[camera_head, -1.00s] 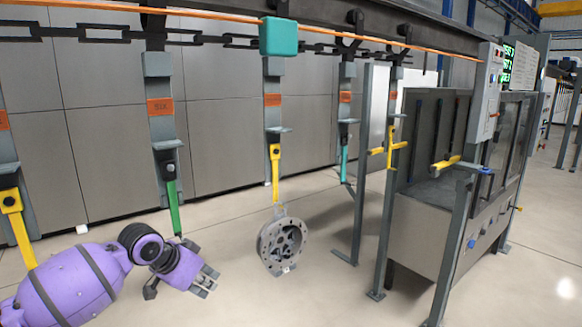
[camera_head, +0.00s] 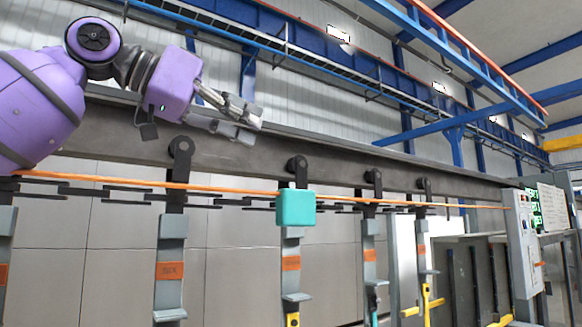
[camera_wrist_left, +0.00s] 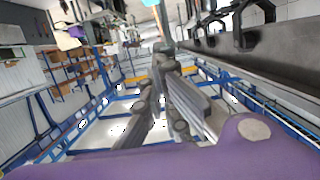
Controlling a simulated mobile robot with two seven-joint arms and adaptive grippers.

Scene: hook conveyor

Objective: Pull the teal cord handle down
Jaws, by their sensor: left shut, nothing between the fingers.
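The teal cord handle (camera_head: 296,207) is a rounded block on the orange cord (camera_head: 120,181), hanging in front of the chain and hooks. In the left wrist view a teal piece shows at the top edge (camera_wrist_left: 150,3), with a bit of orange cord below it. My left gripper (camera_head: 254,127) is shut and empty. In the head view it appears up and left of the handle, apart from it, in front of the overhead beam. The shut fingers also show in the left wrist view (camera_wrist_left: 164,68). My right gripper is not in view.
The grey overhead beam (camera_head: 340,166) carries several hanging hooks with orange labels (camera_head: 170,270). A control box (camera_head: 524,240) stands at the right beside a grey machine. Blue steelwork (camera_head: 455,140) is high behind. The dark rail (camera_wrist_left: 270,60) runs along the right of the wrist view.

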